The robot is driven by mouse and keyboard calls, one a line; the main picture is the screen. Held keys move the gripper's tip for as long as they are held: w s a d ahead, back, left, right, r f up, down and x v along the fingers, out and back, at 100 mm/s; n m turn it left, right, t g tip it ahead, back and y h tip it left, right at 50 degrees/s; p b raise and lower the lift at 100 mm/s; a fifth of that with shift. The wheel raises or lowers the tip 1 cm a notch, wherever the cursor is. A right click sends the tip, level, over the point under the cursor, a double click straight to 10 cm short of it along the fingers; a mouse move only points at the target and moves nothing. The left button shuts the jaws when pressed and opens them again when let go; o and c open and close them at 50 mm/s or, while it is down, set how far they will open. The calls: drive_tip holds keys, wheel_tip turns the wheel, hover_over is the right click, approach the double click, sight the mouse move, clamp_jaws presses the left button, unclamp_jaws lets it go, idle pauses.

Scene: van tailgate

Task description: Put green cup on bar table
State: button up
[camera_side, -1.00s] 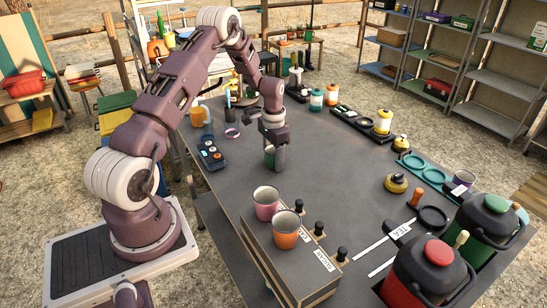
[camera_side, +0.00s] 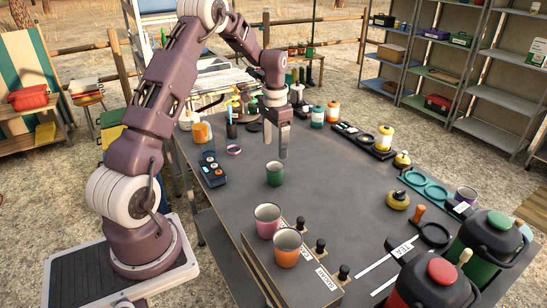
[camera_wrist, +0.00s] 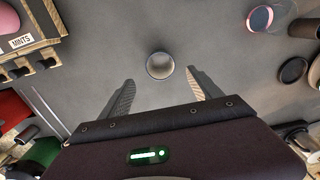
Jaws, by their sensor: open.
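The green cup (camera_side: 274,173) stands upright on the dark grey table (camera_side: 320,200), left of its middle in the side view. In the wrist view the cup (camera_wrist: 160,66) is seen from above, beyond the fingertips and roughly between their lines. My gripper (camera_side: 283,152) hangs above and slightly behind the cup in the side view. Its two fingers stand apart in the wrist view (camera_wrist: 160,82), with nothing between them. The cup is apart from the fingers.
A pink cup (camera_side: 267,220) and an orange cup (camera_side: 288,247) stand on a wooden box at the front. Red (camera_side: 440,285) and green (camera_side: 488,235) lidded containers are at the right. A dark tray (camera_side: 211,170) lies left. The middle of the table is clear.

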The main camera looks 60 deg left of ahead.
drive_tip(key=s+d+r+t, duration=0.1)
drive_tip(key=s+d+r, duration=0.2)
drive_tip(key=d+r, duration=0.45)
drive_tip(key=s+d+r+t, duration=0.1)
drive_tip(key=s+d+r, duration=0.2)
drive_tip(key=d+r, duration=0.5)
drive_tip(key=s+d+r+t, duration=0.1)
drive_tip(key=s+d, duration=0.4)
drive_tip(key=s, duration=0.4)
drive_tip(key=s+d+r+t, duration=0.2)
drive_tip(key=s+d, duration=0.4)
drive_tip(key=s, duration=0.4)
drive_tip(key=shift+s+t, duration=0.2)
drive_tip(key=shift+t, duration=0.1)
